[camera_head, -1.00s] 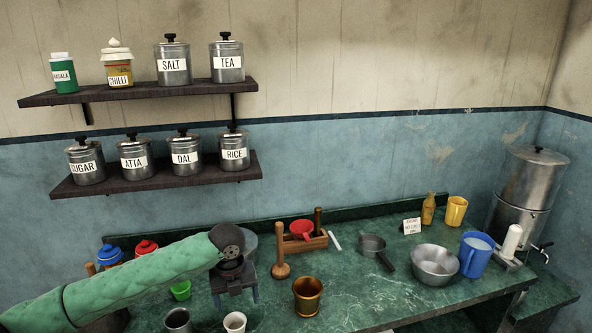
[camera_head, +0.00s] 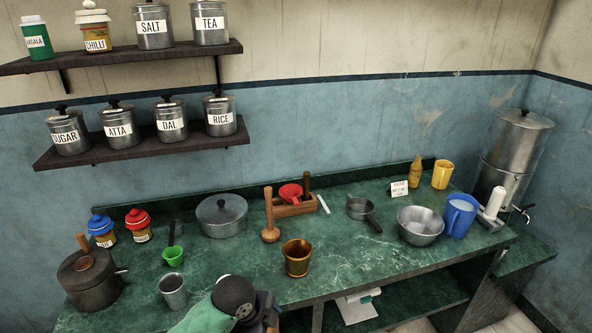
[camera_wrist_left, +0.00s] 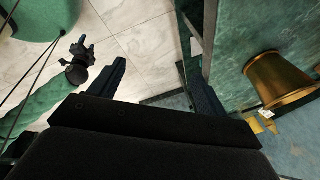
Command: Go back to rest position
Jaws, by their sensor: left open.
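My left arm, in a green sleeve, comes in at the bottom of the head view. Its gripper (camera_head: 264,312) is low at the counter's front edge, partly cut off by the frame. In the left wrist view the left gripper (camera_wrist_left: 155,88) has its two fingers wide apart with nothing between them, over the tiled floor. Another green-sleeved arm with a small dark gripper (camera_wrist_left: 82,47), which looks like my right one, shows at the left of that view. Its jaws are too small to read. The right gripper is not in the head view.
The brass mortar (camera_head: 297,259) stands near the counter edge; it also shows in the wrist view (camera_wrist_left: 280,82). A steel cup (camera_head: 173,291) and pressure cooker (camera_head: 91,281) stand left. A lidded pot (camera_head: 221,216) and steel bowl (camera_head: 420,226) stand behind. Shelves hold labelled canisters.

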